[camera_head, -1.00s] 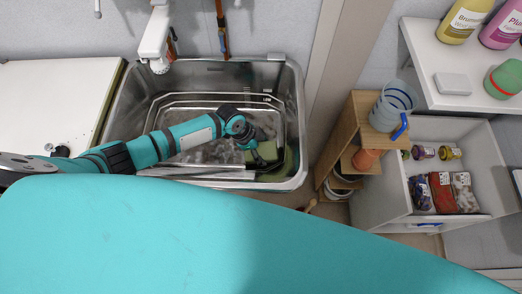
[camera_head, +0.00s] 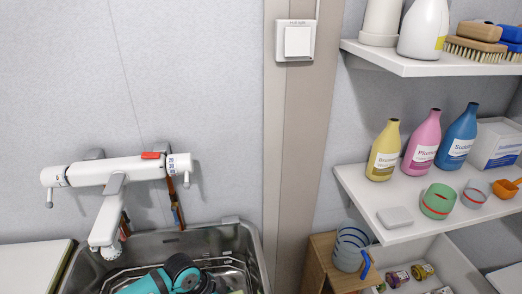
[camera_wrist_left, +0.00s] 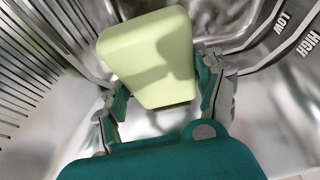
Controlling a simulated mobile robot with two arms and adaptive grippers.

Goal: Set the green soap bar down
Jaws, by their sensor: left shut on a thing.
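The green soap bar (camera_wrist_left: 150,60) is a pale green block with rounded edges. In the left wrist view my left gripper (camera_wrist_left: 165,95) is shut on it, one finger on each side. The bar is inside the steel basin (camera_wrist_left: 270,110); I cannot tell whether it touches the basin floor. In the head view the basin (camera_head: 245,250) shows only at the bottom edge, with part of my teal left arm in it. The left gripper's fingers are cut off there. My right gripper is not in view.
A white tap (camera_head: 105,215) reaches over the basin's left part. A wooden shelf unit holding a ribbed clear cup (camera_head: 350,248) stands to the right. The wall shelf (camera_head: 385,210) carries bottles, cups and a whitish bar (camera_head: 394,217). A ribbed wall (camera_wrist_left: 30,70) borders the wrist view's left.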

